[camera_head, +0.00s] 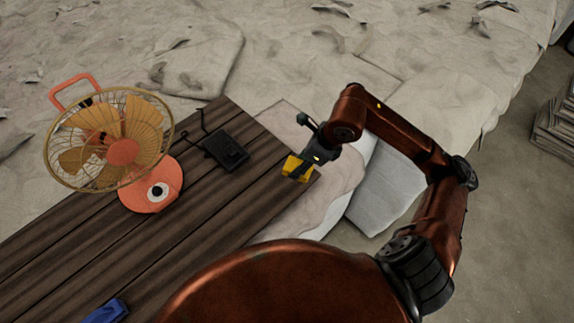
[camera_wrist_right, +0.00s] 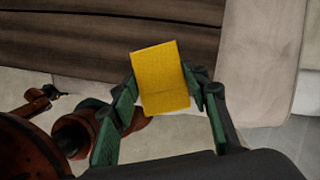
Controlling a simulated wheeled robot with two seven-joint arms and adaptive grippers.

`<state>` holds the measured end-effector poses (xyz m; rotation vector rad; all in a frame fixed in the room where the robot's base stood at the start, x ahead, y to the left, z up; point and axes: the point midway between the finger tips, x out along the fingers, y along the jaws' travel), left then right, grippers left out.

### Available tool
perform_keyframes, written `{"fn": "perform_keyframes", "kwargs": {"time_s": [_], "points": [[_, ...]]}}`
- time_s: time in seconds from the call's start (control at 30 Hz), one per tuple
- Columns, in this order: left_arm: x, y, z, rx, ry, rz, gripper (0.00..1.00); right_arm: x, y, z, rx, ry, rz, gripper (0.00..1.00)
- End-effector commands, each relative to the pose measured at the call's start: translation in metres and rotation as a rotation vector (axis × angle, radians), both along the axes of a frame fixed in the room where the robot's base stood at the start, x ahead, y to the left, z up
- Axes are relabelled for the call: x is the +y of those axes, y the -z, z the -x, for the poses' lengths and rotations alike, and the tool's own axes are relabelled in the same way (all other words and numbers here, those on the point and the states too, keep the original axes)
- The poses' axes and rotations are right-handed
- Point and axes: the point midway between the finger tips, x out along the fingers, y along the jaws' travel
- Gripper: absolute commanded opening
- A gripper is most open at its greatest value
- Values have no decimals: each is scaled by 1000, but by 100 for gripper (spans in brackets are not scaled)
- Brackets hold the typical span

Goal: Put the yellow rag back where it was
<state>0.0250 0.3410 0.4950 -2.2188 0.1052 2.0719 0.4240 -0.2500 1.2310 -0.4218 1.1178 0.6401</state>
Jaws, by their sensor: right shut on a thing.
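The yellow rag (camera_head: 294,167) is a small folded yellow piece at the right end of the wooden table. My right gripper (camera_head: 299,172) is shut on it. In the right wrist view the rag (camera_wrist_right: 160,75) sits between the two green fingers (camera_wrist_right: 160,100) and its upper part overlaps the table's edge. I cannot tell whether the rag touches the table top. My left gripper is not in view.
The dark plank table (camera_head: 215,200) carries an orange fan (camera_head: 122,150), a black box-like device (camera_head: 227,150) and a blue cloth (camera_head: 105,312) near the front. Pale cushions (camera_head: 385,185) lie beyond the table's right end.

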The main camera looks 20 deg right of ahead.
Motion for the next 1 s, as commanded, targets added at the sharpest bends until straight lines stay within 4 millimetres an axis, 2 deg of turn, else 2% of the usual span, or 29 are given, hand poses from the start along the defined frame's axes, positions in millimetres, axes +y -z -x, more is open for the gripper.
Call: {"fn": "perform_keyframes", "kwargs": {"time_s": [0.03,0.13,0.27,0.53,0.73,0.97,1.0], "points": [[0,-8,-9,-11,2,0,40,5,4,-10,4,-1,-4,23],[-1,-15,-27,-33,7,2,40,9,25,-23,5,-1,-4,23],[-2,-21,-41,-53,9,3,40,13,43,-37,3,-2,-2,23],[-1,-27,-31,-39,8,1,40,18,63,-53,3,-3,-2,23],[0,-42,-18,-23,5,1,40,18,88,-51,3,-3,0,23],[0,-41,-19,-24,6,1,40,17,94,-52,0,-4,2,23],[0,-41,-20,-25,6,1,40,17,94,-52,1,-3,2,44]]}}
